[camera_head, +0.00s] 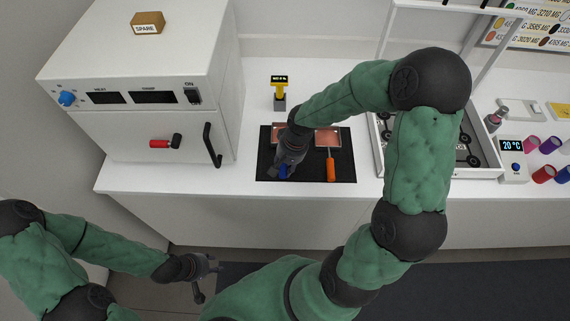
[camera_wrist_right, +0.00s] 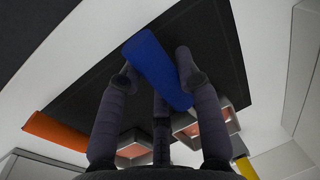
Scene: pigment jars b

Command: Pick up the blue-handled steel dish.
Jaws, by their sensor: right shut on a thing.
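The blue-handled steel dish (camera_head: 277,128) holds reddish-brown material and is partly hidden behind my right gripper in the head view. My right gripper (camera_head: 284,172) is shut on its blue handle (camera_head: 284,171). In the right wrist view the blue handle (camera_wrist_right: 152,62) lies between the fingers of the right gripper (camera_wrist_right: 160,78), and part of the dish (camera_wrist_right: 232,127) shows beyond. I cannot tell whether the dish touches the mat. My left gripper (camera_head: 208,277) is open and empty, low in front of the counter.
An orange-handled dish (camera_head: 329,151) lies beside it on the black mat (camera_head: 350,172). A white furnace (camera_head: 140,133) stands left, a yellow-topped device (camera_head: 280,89) behind. A white-framed apparatus (camera_head: 475,173) stands right. The front counter strip is clear.

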